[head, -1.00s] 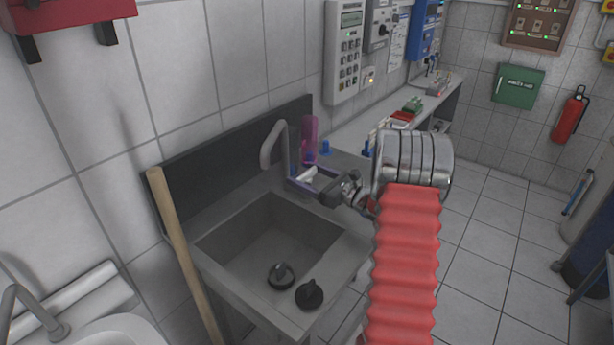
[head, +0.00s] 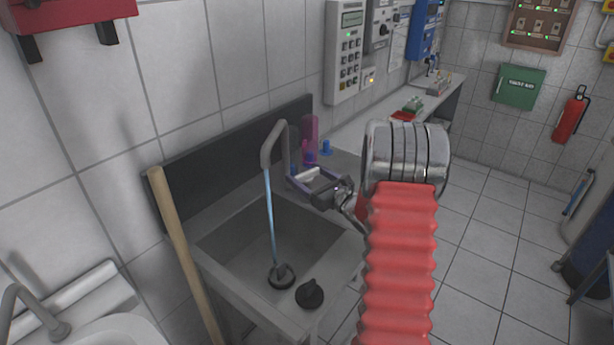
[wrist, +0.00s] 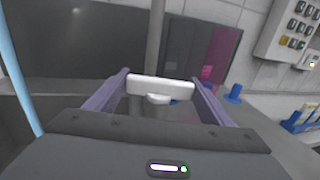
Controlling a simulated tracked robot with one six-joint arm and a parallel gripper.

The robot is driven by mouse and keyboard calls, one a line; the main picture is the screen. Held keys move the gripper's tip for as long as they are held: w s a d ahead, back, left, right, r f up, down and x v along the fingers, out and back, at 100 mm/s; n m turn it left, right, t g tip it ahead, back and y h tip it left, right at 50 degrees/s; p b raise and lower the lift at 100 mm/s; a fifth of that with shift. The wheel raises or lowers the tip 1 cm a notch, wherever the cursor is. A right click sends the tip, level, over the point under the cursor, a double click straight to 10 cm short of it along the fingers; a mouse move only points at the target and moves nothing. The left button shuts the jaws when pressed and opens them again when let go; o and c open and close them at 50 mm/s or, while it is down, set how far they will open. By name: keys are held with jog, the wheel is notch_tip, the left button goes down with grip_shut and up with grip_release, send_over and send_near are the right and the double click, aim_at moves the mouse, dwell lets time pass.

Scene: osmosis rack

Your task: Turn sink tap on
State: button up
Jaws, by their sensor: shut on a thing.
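The sink tap (head: 272,142) is a grey curved spout at the back of the grey sink (head: 218,240). A thin blue stream of water (head: 270,215) runs from the spout down into the basin, and it also shows at the left of the wrist view (wrist: 17,70). The white tap handle (wrist: 160,86) lies crosswise between my gripper's fingers in the wrist view. My gripper (head: 302,180) is at the tap's right side, shut on the handle. In the wrist view the gripper (wrist: 160,92) has one finger at each end of the handle.
A black plug (head: 310,294) lies on the sink's front rim. A wooden pole (head: 186,260) stands at the sink's left. A pink bottle (head: 309,135) and small blue items (head: 326,147) stand behind my gripper.

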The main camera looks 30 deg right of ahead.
jog(key=shift+m+h, duration=1.9)
jog(key=shift+h, duration=1)
jog(key=shift+g+h, duration=0.3)
jog(key=o, duration=1)
jog(key=shift+o, duration=0.2)
jog(key=shift+s, duration=0.1)
jog(key=v, duration=1.3)
jog(key=shift+s, duration=0.3)
jog(key=shift+a, duration=0.1)
